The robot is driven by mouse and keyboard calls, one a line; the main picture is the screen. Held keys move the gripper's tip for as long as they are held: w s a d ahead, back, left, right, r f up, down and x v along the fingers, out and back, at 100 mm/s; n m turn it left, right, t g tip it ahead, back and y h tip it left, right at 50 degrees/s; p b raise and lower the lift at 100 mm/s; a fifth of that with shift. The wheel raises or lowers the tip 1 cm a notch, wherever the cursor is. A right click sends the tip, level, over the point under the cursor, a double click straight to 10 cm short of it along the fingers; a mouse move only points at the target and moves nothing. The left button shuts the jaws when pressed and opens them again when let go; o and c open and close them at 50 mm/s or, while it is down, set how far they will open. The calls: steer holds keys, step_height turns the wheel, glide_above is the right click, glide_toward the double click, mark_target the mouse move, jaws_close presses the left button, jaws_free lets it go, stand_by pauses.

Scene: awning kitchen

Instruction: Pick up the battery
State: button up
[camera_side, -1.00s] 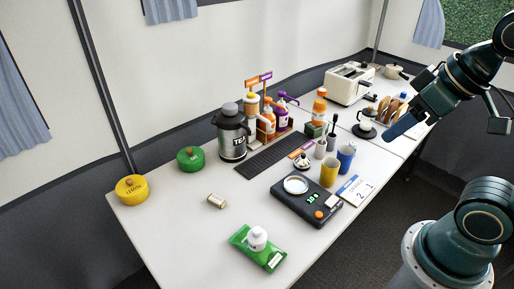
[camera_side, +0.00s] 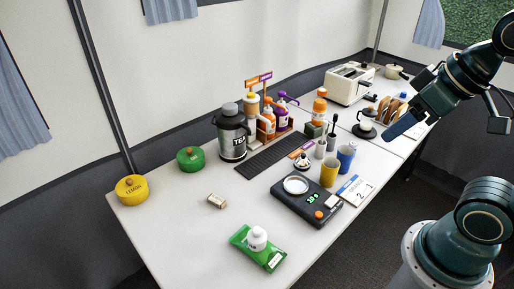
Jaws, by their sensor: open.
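A small tan and gold cylinder (camera_side: 217,201) lies on its side on the white table, left of the middle. It looks like the battery, but it is too small to be sure. My gripper (camera_side: 402,127) is at the upper right, raised and far from the cylinder. It is open, and I see nothing held in it.
The tea flask (camera_side: 232,140) stands behind. Bare table surrounds the cylinder.

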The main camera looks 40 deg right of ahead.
steer(key=shift+w, duration=0.1)
steer(key=w+d+m+g, duration=0.2)
steer(key=w+d+m, duration=0.3)
steer(key=w, duration=0.4)
steer(key=m+g, duration=0.4)
steer(key=m, duration=1)
glide_above(354, 143)
step_height(354, 143, down, 22)
steer(key=shift+a+r, duration=0.15)
steer(key=shift+r, duration=0.05)
steer(key=shift+f, duration=0.1)
steer(key=shift+f, duration=4.2)
